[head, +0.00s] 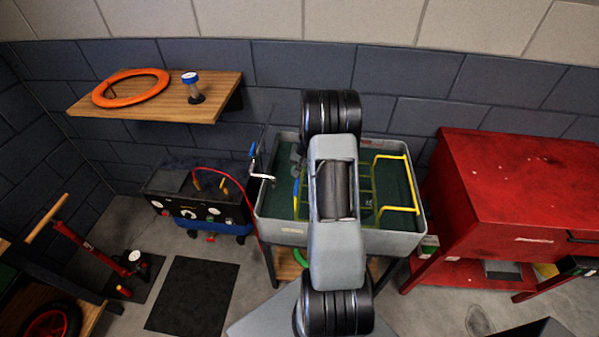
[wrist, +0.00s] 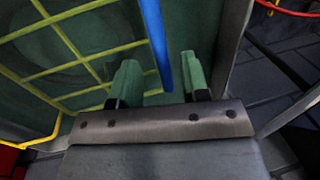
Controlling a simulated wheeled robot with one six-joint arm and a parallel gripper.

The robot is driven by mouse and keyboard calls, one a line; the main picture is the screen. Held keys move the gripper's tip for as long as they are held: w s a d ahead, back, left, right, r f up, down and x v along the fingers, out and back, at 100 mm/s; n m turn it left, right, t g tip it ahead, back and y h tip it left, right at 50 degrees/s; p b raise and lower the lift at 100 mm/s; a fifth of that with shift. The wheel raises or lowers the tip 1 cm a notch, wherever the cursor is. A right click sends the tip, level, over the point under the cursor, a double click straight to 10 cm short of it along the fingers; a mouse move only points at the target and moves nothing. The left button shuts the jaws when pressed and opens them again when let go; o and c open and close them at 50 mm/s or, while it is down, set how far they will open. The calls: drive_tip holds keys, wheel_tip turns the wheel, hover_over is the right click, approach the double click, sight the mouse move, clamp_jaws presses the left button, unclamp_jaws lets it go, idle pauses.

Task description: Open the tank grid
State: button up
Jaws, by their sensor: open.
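The tank (head: 290,236) is a grey open basin with a green inside, standing behind my arm in the head view. Its yellow grid (head: 366,190) shows beside my arm, with a yellow bar frame (head: 402,210) at the right. My arm hides the middle of the tank. In the wrist view the grid (wrist: 75,48) fills the upper left. My gripper (wrist: 159,66) is open, its two green-grey fingers apart. A blue bar (wrist: 153,35) runs down from the top and ends between or behind the fingers; I cannot tell whether they touch it.
A red cabinet (head: 515,185) stands close to the right of the tank. A black and blue machine (head: 200,205) stands to the left. A wooden shelf (head: 150,110) holds an orange ring (head: 130,76) and a blue-capped jar (head: 193,90). A dark mat (head: 193,296) lies on the floor.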

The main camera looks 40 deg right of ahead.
drive_tip(key=shift+w+a+f, duration=0.1)
drive_tip(key=shift+f, duration=0.5)
drive_tip(key=shift+w+a+f, duration=0.1)
drive_tip(key=shift+f, duration=0.45)
drive_tip(key=shift+c, duration=0.4)
clamp_jaws()
